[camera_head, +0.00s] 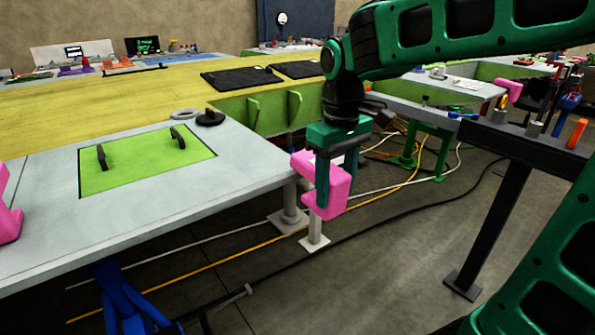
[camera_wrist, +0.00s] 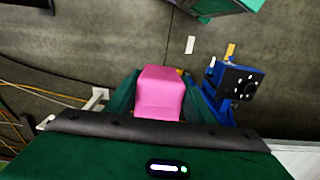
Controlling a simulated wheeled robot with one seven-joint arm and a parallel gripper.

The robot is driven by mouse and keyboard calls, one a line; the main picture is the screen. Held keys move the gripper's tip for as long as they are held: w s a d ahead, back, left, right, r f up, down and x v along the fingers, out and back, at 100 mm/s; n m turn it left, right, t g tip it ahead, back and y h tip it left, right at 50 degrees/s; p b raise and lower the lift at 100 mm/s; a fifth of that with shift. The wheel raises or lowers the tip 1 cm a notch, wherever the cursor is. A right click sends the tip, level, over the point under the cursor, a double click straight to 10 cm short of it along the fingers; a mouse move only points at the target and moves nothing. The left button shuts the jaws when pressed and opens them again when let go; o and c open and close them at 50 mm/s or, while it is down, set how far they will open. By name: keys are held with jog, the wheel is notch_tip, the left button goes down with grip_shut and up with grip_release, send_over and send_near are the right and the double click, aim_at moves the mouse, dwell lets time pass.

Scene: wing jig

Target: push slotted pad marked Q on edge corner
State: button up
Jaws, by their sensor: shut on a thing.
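My gripper (camera_head: 323,190) is shut on a pink slotted pad (camera_head: 338,190), with a finger on each side of it. The pad also shows between the fingers in the wrist view (camera_wrist: 158,92). No letter Q can be read on it. In the head view the pad hangs over the floor, just right of the near right corner of the grey-white wing table (camera_head: 240,195). It overlaps the corner in the picture; I cannot tell whether it touches. The pad's slot is partly hidden by the fingers.
Another pink pad (camera_head: 8,212) sits at the table's left edge. A green panel with two black handles (camera_head: 145,165) and a black round knob (camera_head: 210,117) lie on the table. A dark bench (camera_head: 530,145) stands at right. Cables (camera_head: 230,255) cross the floor.

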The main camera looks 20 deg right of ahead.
aim_at(305, 153)
jog(key=shift+w+a+r+g, duration=0.1)
jog(key=shift+w+a+g, duration=0.15)
jog(key=shift+w, duration=0.4)
jog(key=shift+w+a+r+g, duration=0.1)
jog(key=shift+w+a+g, duration=0.15)
jog(key=shift+w, duration=0.35)
jog(key=shift+w+a+f, duration=0.1)
jog(key=shift+w+a, duration=0.25)
jog(key=shift+w, duration=0.65)
jog(key=shift+w+a+f, duration=0.1)
jog(key=shift+w+a, duration=0.2)
jog(key=shift+w, duration=0.75)
jog(key=shift+w+a, duration=0.35)
jog(key=shift+w, duration=0.65)
dwell(0.4)
jog(key=o, duration=1.2)
jog(key=shift+o, duration=0.2)
jog(key=shift+r, duration=0.1)
jog(key=r, duration=0.7)
jog(key=w+r, duration=0.1)
jog(key=r, duration=0.2)
jog(key=shift+a+r, duration=0.15)
jog(key=shift+r, duration=0.05)
